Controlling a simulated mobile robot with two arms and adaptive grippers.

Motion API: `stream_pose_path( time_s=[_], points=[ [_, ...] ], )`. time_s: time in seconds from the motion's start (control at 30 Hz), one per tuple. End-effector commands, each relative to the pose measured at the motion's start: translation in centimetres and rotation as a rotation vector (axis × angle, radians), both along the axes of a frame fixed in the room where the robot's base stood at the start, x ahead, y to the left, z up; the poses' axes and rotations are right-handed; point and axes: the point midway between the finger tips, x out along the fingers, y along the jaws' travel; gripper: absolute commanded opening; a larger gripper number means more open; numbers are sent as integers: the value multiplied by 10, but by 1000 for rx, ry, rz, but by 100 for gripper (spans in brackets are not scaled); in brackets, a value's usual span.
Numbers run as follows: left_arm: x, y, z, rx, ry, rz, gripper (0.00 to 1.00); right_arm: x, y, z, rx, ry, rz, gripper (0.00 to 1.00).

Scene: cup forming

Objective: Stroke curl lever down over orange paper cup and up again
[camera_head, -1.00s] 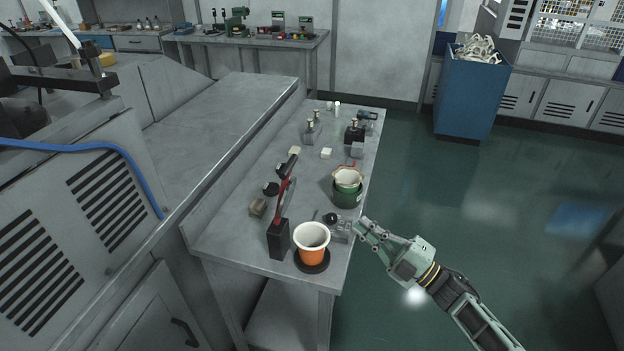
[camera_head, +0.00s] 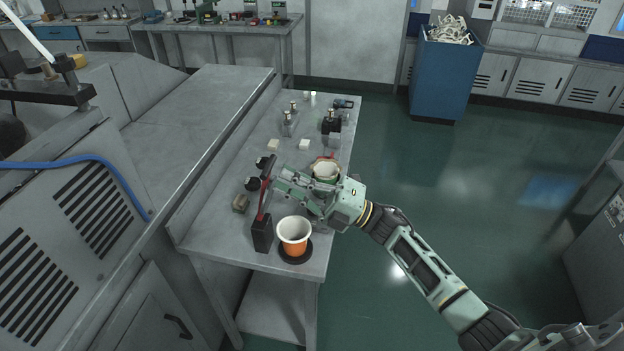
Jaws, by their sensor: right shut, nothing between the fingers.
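The orange paper cup (camera_head: 295,247) with a wide white rim stands upright on a round black base (camera_head: 309,255) near the bench's front corner. The curl lever (camera_head: 264,202) is a red arm rising from a black block (camera_head: 262,235) left of the cup. Its dark handle end points up, clear of the cup. My right gripper (camera_head: 279,183) reaches in from the right above the bench, behind the cup. It is shut and empty, its fingertips just right of the lever's upper part. I cannot tell whether they touch it. My left gripper is out of view.
Open green floor (camera_head: 430,190) lies to the right.

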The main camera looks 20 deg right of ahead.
Motion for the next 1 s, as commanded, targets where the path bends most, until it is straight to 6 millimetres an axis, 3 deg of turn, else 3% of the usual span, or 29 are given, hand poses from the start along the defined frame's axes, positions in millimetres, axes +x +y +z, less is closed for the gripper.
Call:
stream_pose_path(
  time_s=[0.1, 1.0],
  points=[
    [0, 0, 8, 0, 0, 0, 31, 6, 8, 6, 2, 2, -1, 0],
    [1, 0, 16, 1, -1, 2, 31, 18, 25, 13, -53, 36, -2, 0]
  ],
)
